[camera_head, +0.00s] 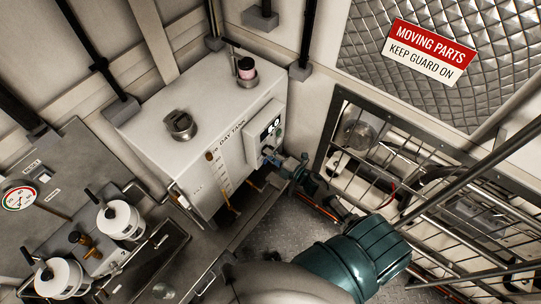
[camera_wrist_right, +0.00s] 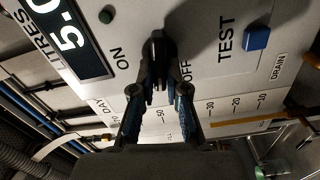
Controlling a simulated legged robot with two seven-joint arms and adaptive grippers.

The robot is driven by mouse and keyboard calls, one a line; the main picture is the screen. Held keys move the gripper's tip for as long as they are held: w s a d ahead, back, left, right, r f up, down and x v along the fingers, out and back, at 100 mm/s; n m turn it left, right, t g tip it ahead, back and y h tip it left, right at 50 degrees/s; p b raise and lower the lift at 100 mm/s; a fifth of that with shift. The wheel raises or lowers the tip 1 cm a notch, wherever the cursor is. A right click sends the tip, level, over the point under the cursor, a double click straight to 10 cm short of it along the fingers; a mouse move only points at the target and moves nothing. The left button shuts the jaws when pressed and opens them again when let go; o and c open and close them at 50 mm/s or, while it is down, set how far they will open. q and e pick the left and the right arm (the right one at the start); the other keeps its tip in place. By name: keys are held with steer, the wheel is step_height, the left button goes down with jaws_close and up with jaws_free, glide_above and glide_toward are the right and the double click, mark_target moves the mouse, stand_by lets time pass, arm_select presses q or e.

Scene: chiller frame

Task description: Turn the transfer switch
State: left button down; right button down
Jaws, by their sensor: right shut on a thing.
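The transfer switch is a black knob (camera_wrist_right: 156,46) on the pale control panel of the day tank, with the labels ON and OFF on either side of it. My right gripper (camera_wrist_right: 157,80) has its fingers closed around the knob in the right wrist view. In the head view my right gripper (camera_head: 270,156) reaches the panel (camera_head: 263,133) on the front of the day tank (camera_head: 218,115) and hides the knob there. The knob's exact pointing is hard to tell. My left gripper is not in view.
The panel has a display reading 5.0 litres (camera_wrist_right: 68,38), a green button (camera_wrist_right: 106,16) and a blue TEST button (camera_wrist_right: 257,38). A level scale runs below. Two white filter canisters (camera_head: 120,220) stand at left. A metal guard rail (camera_head: 440,205) lies close at right.

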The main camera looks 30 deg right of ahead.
steer(key=shift+a+n+b, duration=0.15)
steer(key=shift+n+b, duration=0.3)
steer(key=shift+n, duration=0.55)
steer(key=shift+f, duration=0.15)
steer(key=c, duration=1.2)
jaws_free()
steer(key=shift+a, duration=0.1)
steer(key=shift+w+a, duration=0.1)
steer(key=v, duration=1.2)
steer(key=shift+f, duration=0.1)
